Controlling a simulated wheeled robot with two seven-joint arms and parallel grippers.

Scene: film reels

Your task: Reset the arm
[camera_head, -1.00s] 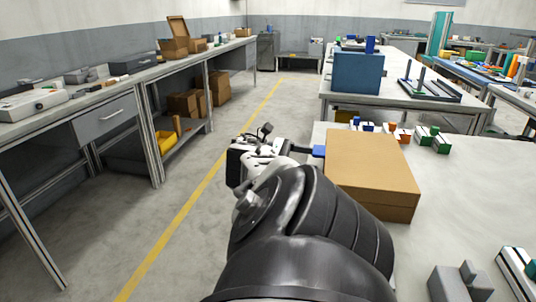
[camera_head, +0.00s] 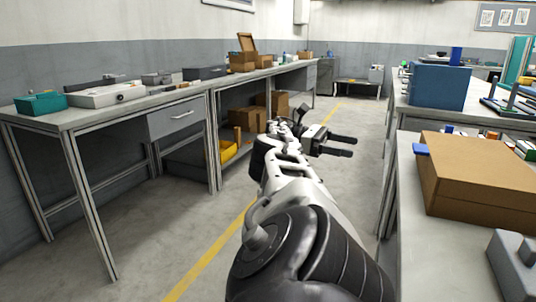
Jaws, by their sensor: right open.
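My right gripper (camera_head: 345,146) shows in the head view at the end of my right arm, which comes up from the bottom. Its two dark fingers are apart, point to the right and hold nothing. It hangs over the aisle floor, left of the right-hand table (camera_head: 412,255) and apart from it. My left gripper is out of view.
A brown cardboard box (camera_head: 480,172) with a blue piece (camera_head: 421,149) at its corner sits on the right-hand table, a grey block (camera_head: 515,262) in front. A blue box (camera_head: 438,87) stands behind. A long workbench (camera_head: 150,107) runs along the left wall. The aisle floor (camera_head: 195,225) is clear.

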